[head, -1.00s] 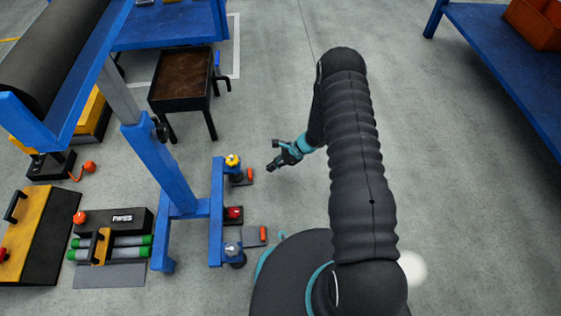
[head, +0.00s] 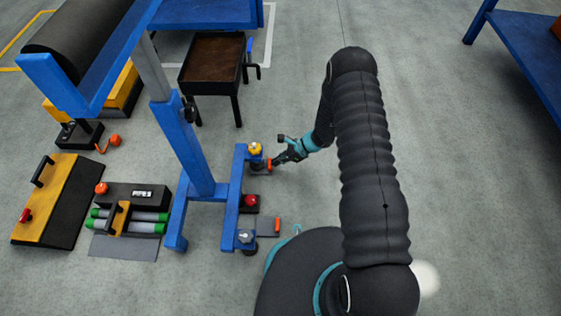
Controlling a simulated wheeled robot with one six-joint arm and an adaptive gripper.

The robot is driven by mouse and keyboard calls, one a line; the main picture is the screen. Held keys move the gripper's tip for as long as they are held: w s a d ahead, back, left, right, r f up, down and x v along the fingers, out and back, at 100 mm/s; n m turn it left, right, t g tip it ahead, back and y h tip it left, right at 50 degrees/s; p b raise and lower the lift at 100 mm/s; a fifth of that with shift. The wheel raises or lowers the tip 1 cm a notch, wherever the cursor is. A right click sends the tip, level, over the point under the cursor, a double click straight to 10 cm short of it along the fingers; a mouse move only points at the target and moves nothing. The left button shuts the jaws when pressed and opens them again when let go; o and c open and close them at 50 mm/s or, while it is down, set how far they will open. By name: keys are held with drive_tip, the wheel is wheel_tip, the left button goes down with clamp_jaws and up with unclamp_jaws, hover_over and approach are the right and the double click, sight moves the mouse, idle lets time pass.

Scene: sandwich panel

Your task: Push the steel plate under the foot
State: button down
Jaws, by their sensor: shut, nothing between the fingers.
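A blue stand has a base beam (head: 236,200) with a yellow-knobbed foot (head: 255,149) at its far end and a grey-knobbed foot (head: 246,237) at its near end. A small dark steel plate (head: 258,172) with an orange end piece lies on the floor at the far foot; its inner end is hidden by the foot. A second plate (head: 266,227) with an orange piece lies beside the near foot. My gripper (head: 275,161) is shut, low at the orange end of the far plate. It appears to meet it; exact contact is too small to tell.
A red knob (head: 250,200) sits midway along the beam. A brown-topped tray on legs (head: 213,65) stands behind. A yellow and black ramp (head: 50,200) and a case with green-ended tubes (head: 135,197) lie left.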

drive_tip(key=shift+a, duration=0.7)
drive_tip(key=shift+d, duration=0.5)
drive_tip(key=d+b, duration=0.1)
drive_tip(key=d, duration=0.2)
drive_tip(key=shift+f, duration=0.1)
drive_tip(key=p+v, duration=0.1)
drive_tip(key=v, duration=0.9)
drive_tip(key=shift+p, duration=0.3)
